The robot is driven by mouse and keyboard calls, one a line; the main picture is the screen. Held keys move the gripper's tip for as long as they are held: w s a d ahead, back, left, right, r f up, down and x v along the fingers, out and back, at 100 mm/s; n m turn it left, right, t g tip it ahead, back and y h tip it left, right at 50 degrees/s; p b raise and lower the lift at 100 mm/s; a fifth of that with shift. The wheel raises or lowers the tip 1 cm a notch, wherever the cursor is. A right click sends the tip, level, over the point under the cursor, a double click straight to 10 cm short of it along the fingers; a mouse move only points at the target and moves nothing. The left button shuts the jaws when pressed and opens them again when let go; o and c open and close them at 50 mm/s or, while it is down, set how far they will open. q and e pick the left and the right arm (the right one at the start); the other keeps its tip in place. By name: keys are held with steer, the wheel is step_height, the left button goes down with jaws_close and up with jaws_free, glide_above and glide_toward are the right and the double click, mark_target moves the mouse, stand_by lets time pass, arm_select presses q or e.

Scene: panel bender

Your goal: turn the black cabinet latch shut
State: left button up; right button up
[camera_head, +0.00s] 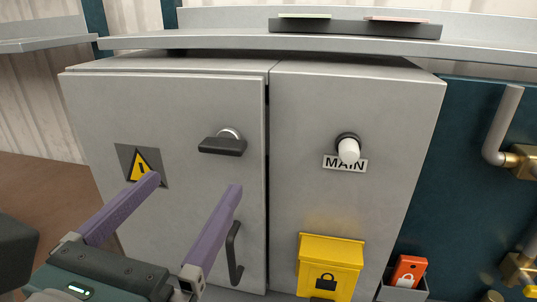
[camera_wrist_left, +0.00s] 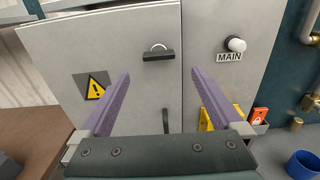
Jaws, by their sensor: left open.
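The black cabinet latch (camera_head: 222,146) sits on the upper right of the grey left cabinet door (camera_head: 100,95), with its bar lying roughly horizontal. The latch also shows in the left wrist view (camera_wrist_left: 158,54), ahead of the fingers and between their lines. My left gripper (camera_head: 195,185) is open and empty, its two purple fingers wide apart, below the latch and apart from it. In the left wrist view the left gripper (camera_wrist_left: 163,85) points toward the door. The door appears to stand slightly proud of the right panel, with a dark gap along its right edge. My right gripper is not in view.
A black door handle (camera_head: 234,252) is below the latch, near the right finger. The right panel has a white MAIN switch (camera_head: 348,150) and a yellow lock box (camera_head: 330,265). A red padlock tag (camera_head: 408,271) and pipes (camera_head: 505,125) are at right. A shelf (camera_head: 330,45) overhangs the cabinet.

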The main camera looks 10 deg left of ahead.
mark_target(218, 149)
arm_select(q)
steer(key=w+p, duration=0.1)
steer(key=w, duration=0.7)
steer(key=shift+w+r+p, duration=0.15)
steer(key=shift+p, duration=0.2)
steer(key=shift+w, duration=0.6)
steer(key=c, duration=1.3)
